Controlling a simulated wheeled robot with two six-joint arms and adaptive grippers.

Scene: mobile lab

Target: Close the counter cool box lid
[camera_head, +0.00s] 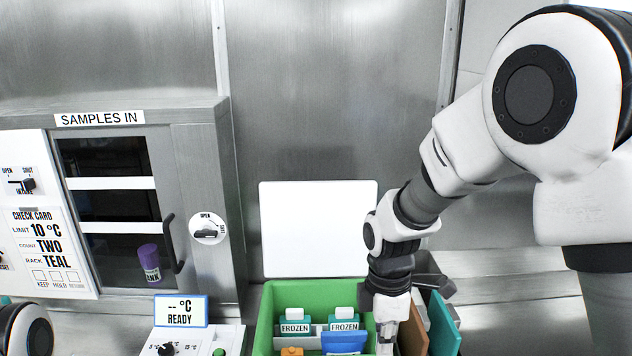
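The counter cool box is a green open-topped box (266,318) at the bottom centre. Its white lid (318,228) stands upright behind it, so the box is open. Inside are two bottles labelled FROZEN (295,327) (344,325), a blue item (344,342) and an orange item (291,351). My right gripper (387,335) points down at the box's right side, in front of the lid's lower right corner in the picture. Its fingertips run toward the bottom edge, and I cannot tell whether they are open or touch the box. My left gripper is out of view.
Brown and teal panels (443,325) stand just right of my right gripper. A display reading READY (180,311) stands left of the box, above a panel with a knob and green button. The SAMPLES IN cabinet (215,150) is at left, with a purple container (149,262) inside.

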